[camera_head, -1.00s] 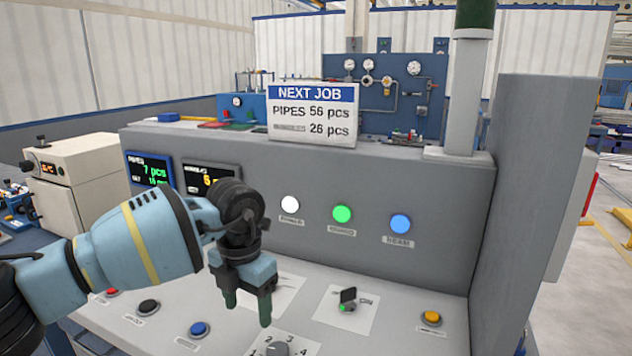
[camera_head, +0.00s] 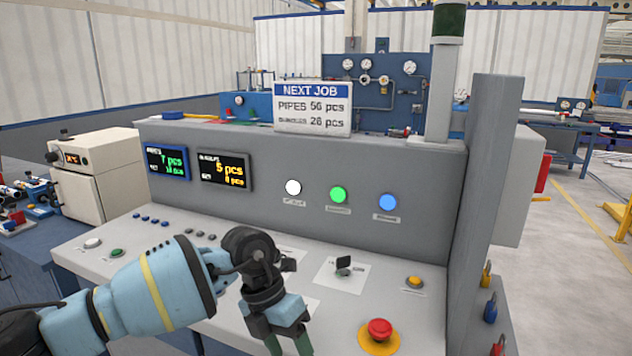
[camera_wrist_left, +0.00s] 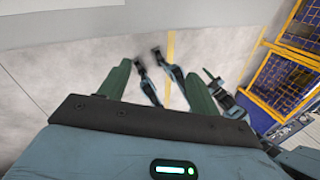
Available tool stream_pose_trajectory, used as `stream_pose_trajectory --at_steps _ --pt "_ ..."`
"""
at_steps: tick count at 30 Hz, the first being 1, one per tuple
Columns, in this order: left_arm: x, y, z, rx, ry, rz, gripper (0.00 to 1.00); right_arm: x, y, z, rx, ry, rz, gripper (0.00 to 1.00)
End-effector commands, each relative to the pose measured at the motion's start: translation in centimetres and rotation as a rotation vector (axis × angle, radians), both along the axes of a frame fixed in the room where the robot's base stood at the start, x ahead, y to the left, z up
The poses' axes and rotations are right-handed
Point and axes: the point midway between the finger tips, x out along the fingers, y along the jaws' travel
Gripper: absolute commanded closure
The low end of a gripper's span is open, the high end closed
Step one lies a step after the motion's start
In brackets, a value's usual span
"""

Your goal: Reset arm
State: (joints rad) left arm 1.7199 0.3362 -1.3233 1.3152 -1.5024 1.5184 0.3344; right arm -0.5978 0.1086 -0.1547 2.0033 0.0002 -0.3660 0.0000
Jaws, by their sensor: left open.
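My left arm comes in from the lower left in the head view. My left gripper (camera_head: 288,345) points down in front of the grey control console (camera_head: 400,170), low over its white button panel. Its fingertips are cut off at the bottom edge. In the left wrist view the two green fingers (camera_wrist_left: 160,85) stand wide apart with nothing between them, so the gripper is open and empty. Beyond them are pale floor and dark arm-like parts. My right gripper is not in the head view.
A red emergency button (camera_head: 380,329), a yellow button (camera_head: 414,282) and a black switch (camera_head: 343,265) sit on the panel right of the gripper. A NEXT JOB sign (camera_head: 313,108) stands on the console.

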Motion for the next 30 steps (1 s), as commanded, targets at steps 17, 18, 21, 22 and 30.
stream_pose_trajectory --at_steps 17,18,21,22,30 --pt "-12.4 -14.0 0.1 -0.993 0.524 0.261 0.37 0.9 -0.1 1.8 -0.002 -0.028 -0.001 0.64" --pt "-12.6 -14.2 0.4 -1.056 0.562 0.31 0.37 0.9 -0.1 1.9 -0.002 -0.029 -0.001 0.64" --pt "-12.8 -14.1 1.1 -1.2 0.646 0.45 0.37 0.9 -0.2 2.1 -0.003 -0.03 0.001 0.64" --pt "-12.7 -13.9 1.2 -1.241 0.671 0.495 0.37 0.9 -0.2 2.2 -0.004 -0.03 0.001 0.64" --pt "-11.5 -9.9 -0.3 -1.521 0.872 0.993 0.37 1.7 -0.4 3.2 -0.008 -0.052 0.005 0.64"
